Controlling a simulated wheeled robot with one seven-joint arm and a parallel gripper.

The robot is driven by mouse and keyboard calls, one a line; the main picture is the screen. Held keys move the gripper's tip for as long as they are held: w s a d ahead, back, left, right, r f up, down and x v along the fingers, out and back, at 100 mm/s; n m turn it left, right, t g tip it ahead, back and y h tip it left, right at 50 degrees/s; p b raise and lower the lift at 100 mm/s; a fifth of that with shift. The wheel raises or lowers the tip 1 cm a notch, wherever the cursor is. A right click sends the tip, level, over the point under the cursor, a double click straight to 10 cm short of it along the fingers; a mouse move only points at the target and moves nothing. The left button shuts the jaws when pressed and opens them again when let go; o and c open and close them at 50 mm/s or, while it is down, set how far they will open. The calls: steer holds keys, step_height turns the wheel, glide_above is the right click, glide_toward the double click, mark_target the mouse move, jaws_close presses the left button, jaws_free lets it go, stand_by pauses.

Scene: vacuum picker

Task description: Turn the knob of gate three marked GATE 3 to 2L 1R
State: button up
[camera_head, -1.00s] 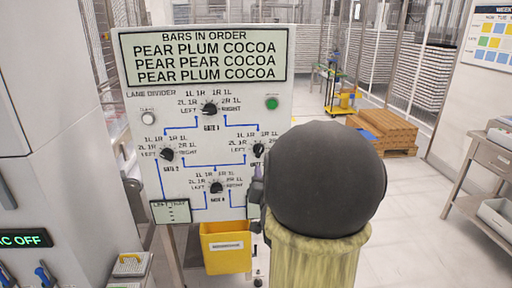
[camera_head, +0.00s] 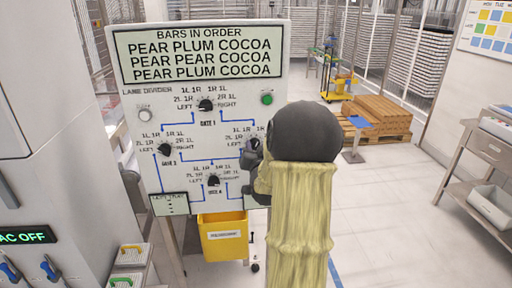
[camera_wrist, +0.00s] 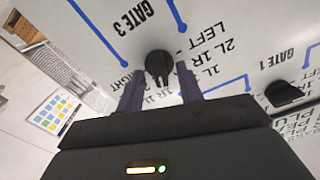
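The gate three knob (camera_wrist: 158,64) is a black round knob on the white panel (camera_head: 130,100), seen close in the wrist view beside the printed GATE 3 label (camera_wrist: 133,14). The labels LEFT, 2L 1R and RIGHT stand around it. Its pointer seems to face my wrist, toward the middle labels, but the exact mark is unclear. My gripper (camera_wrist: 160,80) is open, with one finger on each side of the knob and small gaps showing. In the head view my gripper (camera_head: 251,156) is at the panel's right side, and my arm hides part of this area.
The gate 1 knob (camera_head: 206,105), gate 2 knob (camera_head: 165,149) and gate 4 knob (camera_head: 213,180) are on the same panel. A green button (camera_head: 267,99) is above right. Pallets (camera_head: 375,117) stand behind on the open floor.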

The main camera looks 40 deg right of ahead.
jaws_close()
steer(key=shift+a+f+n+b, duration=0.1)
steer(key=shift+n+b, duration=0.3)
steer(key=shift+b, duration=0.2)
steer(key=n+b, duration=0.2)
steer(key=b, duration=0.1)
steer(key=shift+f, duration=0.15)
steer(key=n+b, duration=0.4)
steer(key=b, duration=0.2)
steer(key=shift+w+a+n, duration=0.1)
steer(key=shift+n, duration=0.3)
steer(key=n+b, duration=0.4)
steer(key=b, duration=0.1)
steer(key=shift+n+b, duration=1)
steer(key=shift+n, duration=0.3)
